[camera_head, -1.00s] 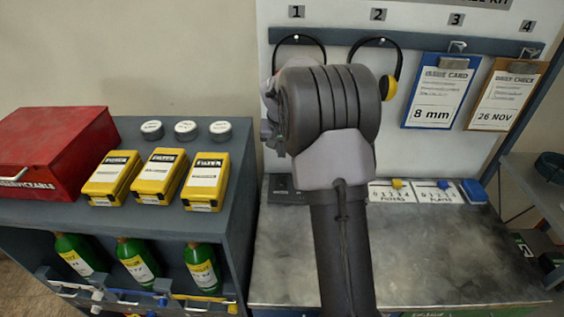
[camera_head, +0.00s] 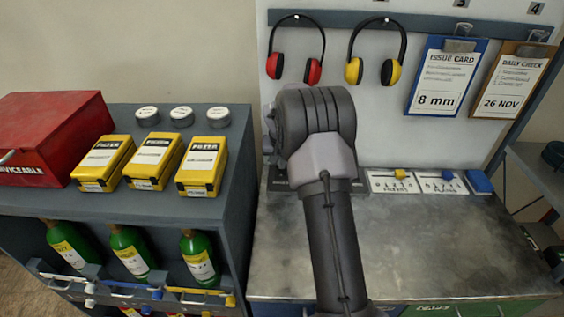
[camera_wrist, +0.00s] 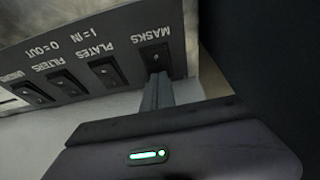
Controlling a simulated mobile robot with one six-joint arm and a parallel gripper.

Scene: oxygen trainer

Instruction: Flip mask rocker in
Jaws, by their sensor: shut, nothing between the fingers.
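In the wrist view the dark switch panel (camera_wrist: 122,45) appears upside down, lettered "1 = IN 0 = OUT". Its masks rocker (camera_wrist: 154,59) is a small black switch under the word MASKS, at the right end of the row. My gripper (camera_wrist: 157,78) is shut and empty, its fingertips right at the edge of the masks rocker. I cannot tell whether they touch it, or which way the rocker is tipped. In the head view my arm hides the gripper and most of the panel; a dark edge of the panel (camera_head: 277,180) shows left of the arm.
The plates rocker (camera_wrist: 107,71) and filters rocker (camera_wrist: 66,83) sit beside the masks rocker. Red ear defenders (camera_head: 314,72) and yellow ear defenders (camera_head: 353,71) hang above. White cards (camera_head: 393,181) with sliders lie right of my arm. The metal bench top (camera_head: 430,245) is mostly clear.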

